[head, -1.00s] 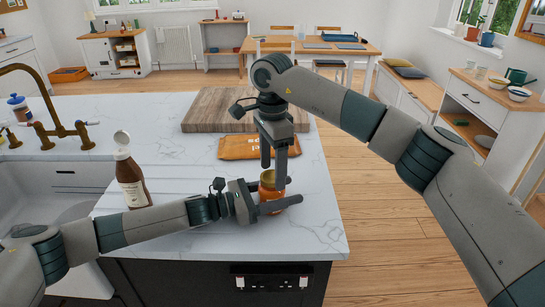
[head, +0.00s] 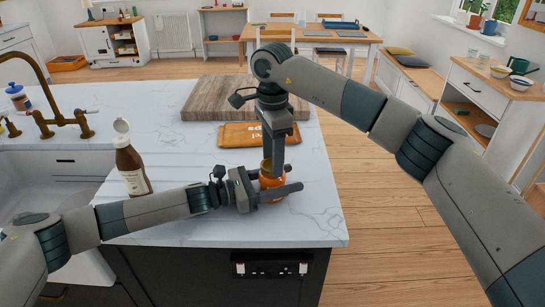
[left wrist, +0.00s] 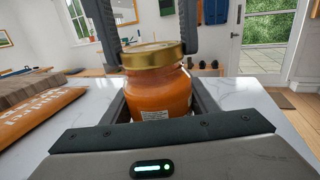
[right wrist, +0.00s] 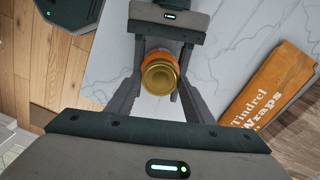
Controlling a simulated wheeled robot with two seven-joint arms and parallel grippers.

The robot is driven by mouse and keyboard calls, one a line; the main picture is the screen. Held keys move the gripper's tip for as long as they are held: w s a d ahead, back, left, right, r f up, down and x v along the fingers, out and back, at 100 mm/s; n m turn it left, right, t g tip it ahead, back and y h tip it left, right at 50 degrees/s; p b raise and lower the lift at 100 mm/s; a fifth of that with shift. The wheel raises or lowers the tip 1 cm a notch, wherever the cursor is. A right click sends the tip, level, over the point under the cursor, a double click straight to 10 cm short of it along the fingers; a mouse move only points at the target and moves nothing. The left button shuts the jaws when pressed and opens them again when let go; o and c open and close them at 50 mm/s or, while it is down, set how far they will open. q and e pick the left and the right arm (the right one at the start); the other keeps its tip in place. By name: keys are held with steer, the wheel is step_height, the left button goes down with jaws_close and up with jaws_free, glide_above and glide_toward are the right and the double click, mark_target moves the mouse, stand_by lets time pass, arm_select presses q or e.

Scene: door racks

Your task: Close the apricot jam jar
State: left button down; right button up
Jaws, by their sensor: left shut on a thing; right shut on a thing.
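The apricot jam jar (head: 271,183) stands upright near the counter's front right, orange with a pale label. My left gripper (head: 280,190) is shut around its body from the left. In the left wrist view the jar (left wrist: 160,92) has its gold lid (left wrist: 152,55) on top, looking slightly tilted; I cannot tell whether it is seated. My right gripper (head: 273,168) points down from above, shut on the lid, with a finger on either side. In the right wrist view the round lid (right wrist: 160,77) sits between its fingers over the jar (right wrist: 158,58).
An orange wraps packet (head: 245,134) lies behind the jar, with a wooden board (head: 215,100) beyond it. A brown sauce bottle (head: 131,165) with its flip cap raised stands left, beside the sink (head: 60,170). The counter's right edge is close.

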arm_select(q)
steer(key=shift+w+a, duration=0.15)
steer(key=shift+w, duration=0.1)
arm_select(e)
steer(key=m, duration=0.5)
steer(key=shift+s, duration=0.15)
steer(key=m, duration=0.6)
steer(key=shift+s+a, duration=0.1)
steer(key=o, duration=1)
steer(key=shift+o, duration=1.2)
arm_select(q)
steer(key=shift+s, duration=0.15)
arm_select(e)
steer(key=shift+r, duration=0.25)
step_height(320, 180, up, 11)
steer(key=shift+r, duration=0.2)
